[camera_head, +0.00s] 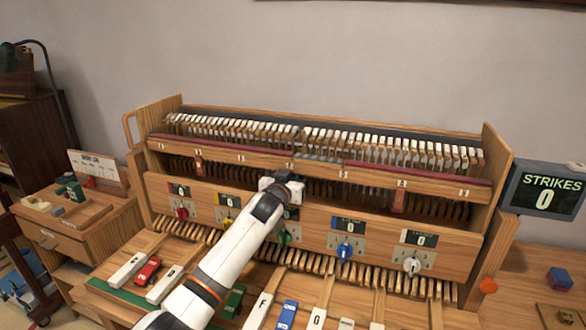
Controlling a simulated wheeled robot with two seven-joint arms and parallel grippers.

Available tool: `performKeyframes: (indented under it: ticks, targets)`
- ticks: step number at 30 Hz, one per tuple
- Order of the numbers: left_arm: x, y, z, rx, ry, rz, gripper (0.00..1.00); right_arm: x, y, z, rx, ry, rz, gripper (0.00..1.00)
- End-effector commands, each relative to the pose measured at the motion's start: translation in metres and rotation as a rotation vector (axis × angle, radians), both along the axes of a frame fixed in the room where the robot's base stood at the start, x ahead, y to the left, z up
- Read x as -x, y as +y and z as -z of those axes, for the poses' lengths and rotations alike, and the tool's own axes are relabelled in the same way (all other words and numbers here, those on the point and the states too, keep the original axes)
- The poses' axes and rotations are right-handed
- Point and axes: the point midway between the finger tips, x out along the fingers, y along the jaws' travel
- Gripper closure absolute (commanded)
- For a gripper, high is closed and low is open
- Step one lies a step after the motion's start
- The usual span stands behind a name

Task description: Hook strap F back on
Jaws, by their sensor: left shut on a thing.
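My left gripper (284,184) is at the red-topped rail (225,153) of the piano action, just below the small label plate (291,165) in the rail's middle. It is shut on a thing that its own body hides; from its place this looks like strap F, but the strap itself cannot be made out. Whether the strap touches a hook cannot be told. Two reddish straps hang from the rail, one to the left (198,162) and one to the right (398,201). The F key (259,312) lies at the front below. My right gripper is not in view.
Below the rail is a wooden panel with several small displays and coloured knobs, such as a blue knob (345,251). A strikes counter (544,190) reads 0 at the right. A side cabinet (75,235) stands left.

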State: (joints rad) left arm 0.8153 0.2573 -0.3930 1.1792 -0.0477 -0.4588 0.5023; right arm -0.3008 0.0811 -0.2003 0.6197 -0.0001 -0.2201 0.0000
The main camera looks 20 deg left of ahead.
Motion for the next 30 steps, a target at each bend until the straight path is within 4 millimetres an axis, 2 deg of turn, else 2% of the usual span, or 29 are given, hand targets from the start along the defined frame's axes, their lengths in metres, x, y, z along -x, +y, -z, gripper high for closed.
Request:
performKeyframes:
  ticks: [1, 15, 21, 30]
  targets:
    - [0.001, 0.0, -0.008, -0.002, 0.031, 0.0, 1.0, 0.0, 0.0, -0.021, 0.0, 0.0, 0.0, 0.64]
    - [0.015, 0.0, -0.001, -0.011, 0.384, 0.0, 1.0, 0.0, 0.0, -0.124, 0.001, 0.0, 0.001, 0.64]
    - [0.022, 0.0, 0.005, -0.017, 0.55, 0.001, 1.0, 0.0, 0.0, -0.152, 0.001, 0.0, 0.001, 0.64]
    - [0.029, 0.0, 0.01, -0.024, 0.72, 0.001, 1.0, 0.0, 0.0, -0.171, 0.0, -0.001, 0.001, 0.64]
